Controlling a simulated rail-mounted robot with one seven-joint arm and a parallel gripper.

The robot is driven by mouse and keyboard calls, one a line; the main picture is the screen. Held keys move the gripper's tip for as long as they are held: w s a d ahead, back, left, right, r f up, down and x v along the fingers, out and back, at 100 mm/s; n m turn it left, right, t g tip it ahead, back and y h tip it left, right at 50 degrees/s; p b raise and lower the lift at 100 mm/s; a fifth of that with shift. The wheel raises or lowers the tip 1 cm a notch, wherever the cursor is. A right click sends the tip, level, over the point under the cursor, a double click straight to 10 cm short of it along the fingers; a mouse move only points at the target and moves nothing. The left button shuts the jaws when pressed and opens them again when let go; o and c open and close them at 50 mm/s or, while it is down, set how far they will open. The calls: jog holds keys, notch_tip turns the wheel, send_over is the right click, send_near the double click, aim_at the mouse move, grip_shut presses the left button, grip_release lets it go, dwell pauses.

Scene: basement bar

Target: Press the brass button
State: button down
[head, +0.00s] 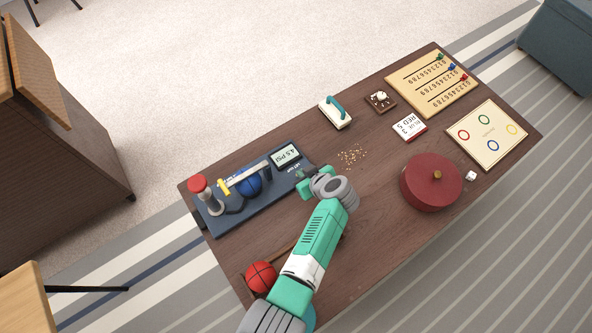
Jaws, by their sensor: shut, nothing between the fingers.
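A small brass-coloured button or knob (437,174) sits on top of a round red drum-like object (418,190) at the right of the dark wooden table. A small dark square base (373,106) with a pale raised top (381,96) stands near the far edge; I cannot tell what its top is made of. My gripper (304,184) is over the middle-left of the table, by the right end of a blue pump-like device. It is shut and empty, well to the left of the red drum. My arm hides part of the table's near side.
The blue device (225,219) with a display (286,156) fills the table's left. A red ball (261,277) lies near the front edge. Crumbs (353,156), a teal-handled brush (336,113), a card box (409,126), a ring board (488,134), a number board (407,82) and a white die (471,175) lie about.

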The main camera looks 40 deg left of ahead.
jog(key=shift+s+f, duration=0.35)
jog(key=shift+f, duration=0.1)
notch_tip(320, 180, up, 5)
jog(key=p, duration=0.4)
jog(key=shift+w+r, duration=0.1)
jog(key=shift+r, duration=0.1)
jog(key=p+v, duration=0.4)
jog(key=v, duration=0.5)
jog(key=shift+d, duration=0.4)
jog(key=shift+w+r, duration=0.1)
jog(key=shift+w, duration=0.05)
